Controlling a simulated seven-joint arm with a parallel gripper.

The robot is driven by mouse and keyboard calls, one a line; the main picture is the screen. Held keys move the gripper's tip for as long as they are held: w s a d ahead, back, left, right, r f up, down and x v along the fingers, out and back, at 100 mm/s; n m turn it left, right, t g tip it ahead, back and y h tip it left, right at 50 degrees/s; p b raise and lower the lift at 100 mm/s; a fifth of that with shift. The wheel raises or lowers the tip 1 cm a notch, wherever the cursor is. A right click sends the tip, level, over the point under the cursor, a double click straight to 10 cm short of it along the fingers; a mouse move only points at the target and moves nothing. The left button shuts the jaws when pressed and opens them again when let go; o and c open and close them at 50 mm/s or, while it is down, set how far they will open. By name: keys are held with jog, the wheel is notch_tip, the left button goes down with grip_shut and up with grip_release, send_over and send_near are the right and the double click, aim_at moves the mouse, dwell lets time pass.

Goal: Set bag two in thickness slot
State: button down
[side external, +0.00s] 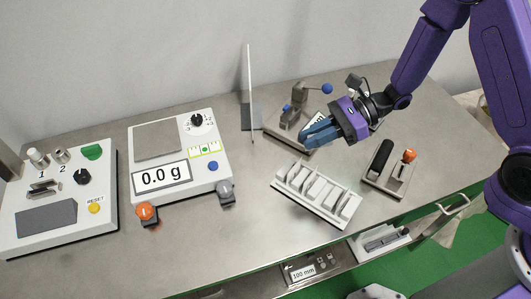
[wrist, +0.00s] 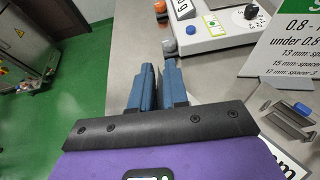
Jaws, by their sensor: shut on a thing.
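My gripper (side external: 306,137) is above the table, its blue fingers pointing left, between the metal gauge and the white rack. In the wrist view its fingers (wrist: 160,68) are close together. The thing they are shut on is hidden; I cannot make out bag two. A grey metal gauge (side external: 288,118) with a blue knob stands just behind and left of the fingers, partly covered. It shows at the right of the wrist view (wrist: 284,116). I cannot make out its slot clearly. A white rack (side external: 322,215) with several upright pale slabs stands in front of my gripper.
A thin upright sign (side external: 250,90) stands left of the gauge. A scale (side external: 210,175) reading 0.0 g and a white control box (side external: 100,205) are farther left. A small fixture (side external: 385,183) with black and orange handles is right of the rack.

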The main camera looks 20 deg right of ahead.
jog(key=shift+n+g, duration=0.3)
jog(key=shift+g, duration=0.1)
jog(key=w+a+f, duration=0.2)
jog(key=a+f, duration=0.1)
jog(key=w+a+f, duration=0.3)
jog(key=a, duration=0.1)
jog(key=w+a+f, duration=0.2)
jog(key=w+a, duration=0.1)
jog(key=shift+w+a+f, duration=0.2)
jog(key=shift+a+f, duration=0.2)
jog(key=shift+w+a+f, duration=0.45)
jog(key=shift+w+f, duration=0.15)
jog(key=shift+f, duration=1.7)
jog(key=shift+f, duration=0.15)
jog(key=c, duration=1.1)
grip_release()
